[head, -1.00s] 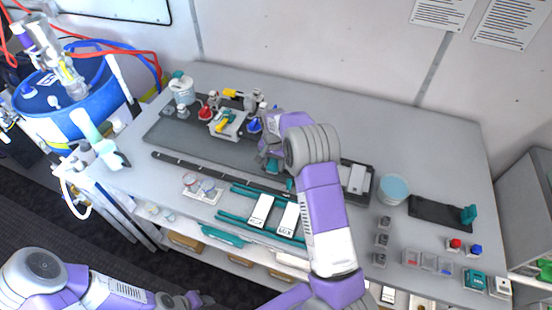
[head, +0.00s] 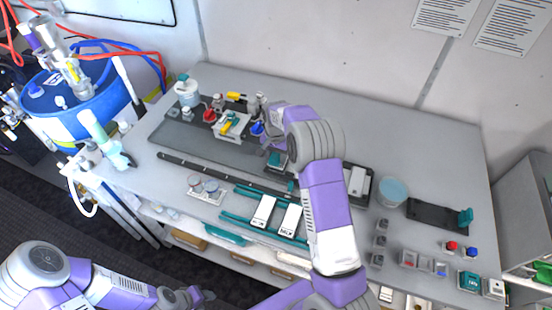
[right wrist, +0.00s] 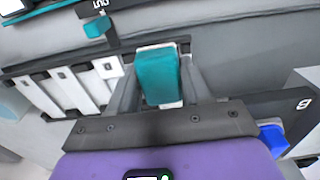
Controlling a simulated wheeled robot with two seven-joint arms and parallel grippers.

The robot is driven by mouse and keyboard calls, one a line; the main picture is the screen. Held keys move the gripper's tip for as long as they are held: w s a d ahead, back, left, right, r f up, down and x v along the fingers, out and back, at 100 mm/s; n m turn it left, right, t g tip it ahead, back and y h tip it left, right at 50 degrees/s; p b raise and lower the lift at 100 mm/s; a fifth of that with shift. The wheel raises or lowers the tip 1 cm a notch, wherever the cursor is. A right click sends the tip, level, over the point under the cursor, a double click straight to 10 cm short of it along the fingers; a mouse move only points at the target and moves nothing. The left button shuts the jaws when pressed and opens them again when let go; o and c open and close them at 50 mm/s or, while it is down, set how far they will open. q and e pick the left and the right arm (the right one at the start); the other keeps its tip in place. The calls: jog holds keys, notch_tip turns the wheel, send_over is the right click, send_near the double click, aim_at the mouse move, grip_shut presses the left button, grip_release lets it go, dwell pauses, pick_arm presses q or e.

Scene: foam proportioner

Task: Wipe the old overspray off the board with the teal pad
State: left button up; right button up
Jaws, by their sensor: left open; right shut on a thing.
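My right gripper (head: 274,156) is shut on the teal pad (right wrist: 158,76), which has a pale underside and sits between the two fingers. The pad also shows in the head view (head: 279,161), low over the bench near the right end of a dark grey mat. Whether it touches a surface is not clear. A dark flat board (head: 430,213) with a teal block at its right end lies at the right of the bench. I cannot make out overspray or tell for certain which surface is the task's board. My left gripper (head: 200,296) is open and empty, low in front of the bench.
The grey mat (head: 184,137) carries a valve assembly (head: 232,124) with red, yellow and blue parts. White-faced plates (head: 263,212) lie on teal rails in front. A round tub (head: 392,192) and several small trays stand to the right. The back of the bench is clear.

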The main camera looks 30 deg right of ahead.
jog(key=shift+r, duration=0.35)
jog(key=shift+r, duration=0.1)
jog(key=shift+r+p, duration=1.1)
jog(key=shift+r, duration=0.4)
jog(key=shift+f, duration=0.2)
